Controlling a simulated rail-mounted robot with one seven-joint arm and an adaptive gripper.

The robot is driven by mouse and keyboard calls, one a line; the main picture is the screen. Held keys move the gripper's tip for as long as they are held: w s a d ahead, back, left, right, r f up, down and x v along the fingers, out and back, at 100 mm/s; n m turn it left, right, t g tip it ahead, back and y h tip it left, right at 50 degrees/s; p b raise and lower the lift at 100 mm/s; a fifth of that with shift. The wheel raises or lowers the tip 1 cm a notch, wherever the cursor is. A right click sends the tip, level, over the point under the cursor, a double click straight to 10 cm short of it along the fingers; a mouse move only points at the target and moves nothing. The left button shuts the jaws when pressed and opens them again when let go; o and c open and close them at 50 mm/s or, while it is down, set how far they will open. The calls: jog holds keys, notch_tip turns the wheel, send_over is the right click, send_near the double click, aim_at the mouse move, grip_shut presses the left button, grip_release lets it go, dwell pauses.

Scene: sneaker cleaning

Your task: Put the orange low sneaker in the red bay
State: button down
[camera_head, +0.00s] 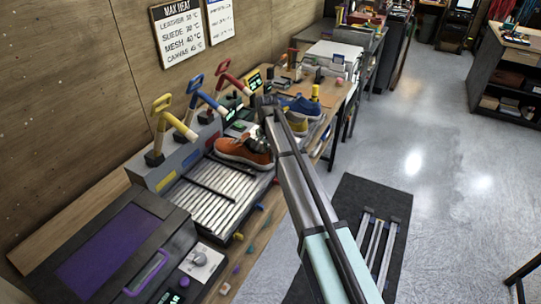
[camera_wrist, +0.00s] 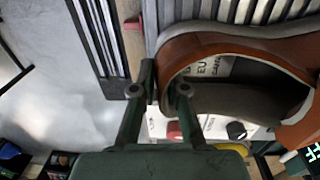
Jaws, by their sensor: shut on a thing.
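My gripper (camera_wrist: 165,85) is shut on the sneaker's edge, with one finger outside and one at the opening. I cannot tell whether the sole rests on the ridges.
A yellow lever (camera_head: 161,125) and a blue lever (camera_head: 195,88) stand on the same box. Blue and yellow shoes (camera_head: 302,108) lie just beyond my gripper. A purple-topped machine (camera_head: 105,245) is at the near left. Open floor lies to the right.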

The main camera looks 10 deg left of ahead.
jog(key=shift+f, duration=0.25)
jog(key=c, duration=1.1)
grip_release()
jog(key=shift+r, duration=0.1)
jog(key=r, duration=1.1)
jog(key=shift+w+a+r, duration=0.15)
jog(key=shift+a+r, duration=0.15)
jog(key=shift+a, duration=0.05)
jog(key=d+r+p, duration=0.2)
jog(key=r, duration=0.1)
jog(key=s+r, duration=0.1)
jog(key=r, duration=0.1)
jog(key=shift+s+d+r+p, duration=0.1)
jog(key=shift+d+p, duration=0.3)
